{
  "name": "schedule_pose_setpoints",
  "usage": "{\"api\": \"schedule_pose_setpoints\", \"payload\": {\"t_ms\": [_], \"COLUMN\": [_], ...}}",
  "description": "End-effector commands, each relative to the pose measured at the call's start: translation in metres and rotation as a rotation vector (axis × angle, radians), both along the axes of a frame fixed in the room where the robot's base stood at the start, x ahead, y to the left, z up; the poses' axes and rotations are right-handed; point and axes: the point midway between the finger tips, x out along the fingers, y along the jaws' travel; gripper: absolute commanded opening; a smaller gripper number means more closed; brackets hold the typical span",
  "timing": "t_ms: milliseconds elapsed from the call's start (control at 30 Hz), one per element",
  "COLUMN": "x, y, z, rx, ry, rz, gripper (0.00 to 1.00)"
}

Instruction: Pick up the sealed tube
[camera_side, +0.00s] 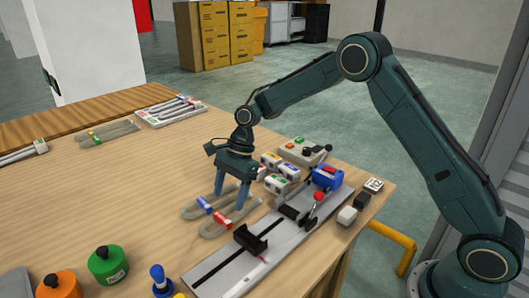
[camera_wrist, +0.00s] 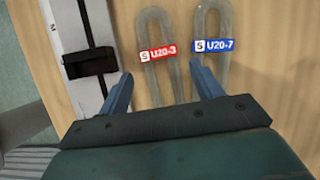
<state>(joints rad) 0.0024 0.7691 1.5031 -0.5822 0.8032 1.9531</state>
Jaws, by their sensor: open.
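Two U-shaped clear tubes lie flat on the wooden table, side by side. One has a red label reading U20-3 (camera_wrist: 163,52), and also shows in the side view (camera_side: 222,222). The other has a blue label reading U20-7 (camera_wrist: 213,46), and also shows in the side view (camera_side: 204,205). Each label has a small white mark. My gripper (camera_side: 231,194) is open and empty, pointing down above these tubes. In the wrist view my gripper (camera_wrist: 161,70) has the red-labelled tube between its fingers. Its right fingertip overlaps the left leg of the blue-labelled tube. The fingertips' height above the table is unclear.
A long grey rail (camera_side: 225,270) with a black holder (camera_side: 250,240) and blue device (camera_side: 326,178) lies beside the tubes. Small labelled blocks (camera_side: 280,167) stand behind my gripper. Green-labelled tubes (camera_side: 103,134) and a tray (camera_side: 172,122) lie farther back. The table's left middle is clear.

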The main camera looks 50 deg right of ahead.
Motion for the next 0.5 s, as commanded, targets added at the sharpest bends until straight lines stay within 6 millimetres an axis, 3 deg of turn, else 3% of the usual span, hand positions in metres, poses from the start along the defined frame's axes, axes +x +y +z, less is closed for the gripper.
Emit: {"api": "schedule_pose_setpoints", "payload": {"t_ms": [267, 500], "x": [0.000, -0.002], "y": [0.001, 0.007], "z": [-0.004, -0.025], "rx": [0.000, 0.000], "ry": [0.001, 0.003], "rz": [0.001, 0.001], "gripper": [0.65, 0.65]}}
